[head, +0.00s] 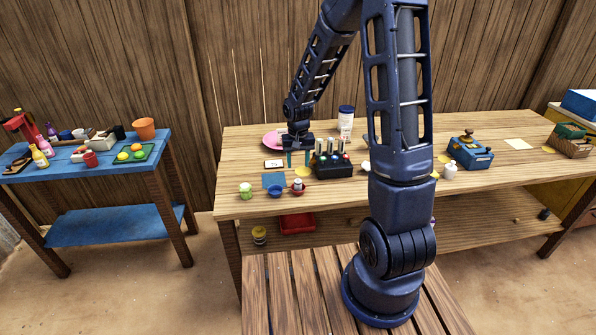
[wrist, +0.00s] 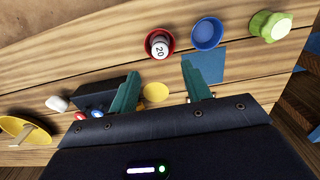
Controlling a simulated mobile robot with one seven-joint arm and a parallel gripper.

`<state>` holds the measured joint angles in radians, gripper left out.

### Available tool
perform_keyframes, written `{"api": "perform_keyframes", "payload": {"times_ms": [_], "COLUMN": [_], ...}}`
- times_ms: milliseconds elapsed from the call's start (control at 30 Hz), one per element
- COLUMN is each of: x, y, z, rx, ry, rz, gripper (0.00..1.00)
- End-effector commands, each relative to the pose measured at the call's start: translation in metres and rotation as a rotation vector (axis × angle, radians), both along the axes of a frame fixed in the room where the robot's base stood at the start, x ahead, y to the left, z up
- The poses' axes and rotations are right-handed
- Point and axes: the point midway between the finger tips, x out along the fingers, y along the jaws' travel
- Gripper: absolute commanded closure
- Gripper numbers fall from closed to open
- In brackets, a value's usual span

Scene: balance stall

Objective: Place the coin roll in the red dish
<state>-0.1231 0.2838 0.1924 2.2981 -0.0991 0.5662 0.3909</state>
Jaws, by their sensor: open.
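The coin roll (wrist: 158,49), a small pale cylinder marked "20", is inside the red dish (wrist: 171,36) in the wrist view. In the head view the coin roll (head: 298,184) shows as a pale upright shape in the red dish (head: 298,191), near the table's front edge. My gripper (head: 299,160) is open and empty, above the table and behind the dish. In the wrist view my gripper (wrist: 161,73) has its two teal fingers apart, with the dish beyond the tips. No finger touches the coin roll.
A blue dish (head: 276,191), a blue mat (head: 273,180) and a green knobbed object (head: 246,190) are left of the red dish. A black block with coloured tops (head: 333,168) stands to the right. A pink plate (head: 272,141) and a white canister (head: 346,125) are behind.

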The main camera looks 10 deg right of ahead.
Motion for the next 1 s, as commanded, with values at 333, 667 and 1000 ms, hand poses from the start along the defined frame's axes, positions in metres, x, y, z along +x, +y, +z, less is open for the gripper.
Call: {"api": "perform_keyframes", "payload": {"times_ms": [333, 667, 1000], "x": [-0.001, -0.024, -0.073], "y": [-0.001, -0.035, -0.076], "z": [0.029, 0.097, 0.171], "rx": [0.0, -0.013, -0.021], "ry": [-0.004, -0.081, -0.175], "rz": [0.0, -0.002, -0.006], "gripper": [0.52, 0.52, 0.52]}}
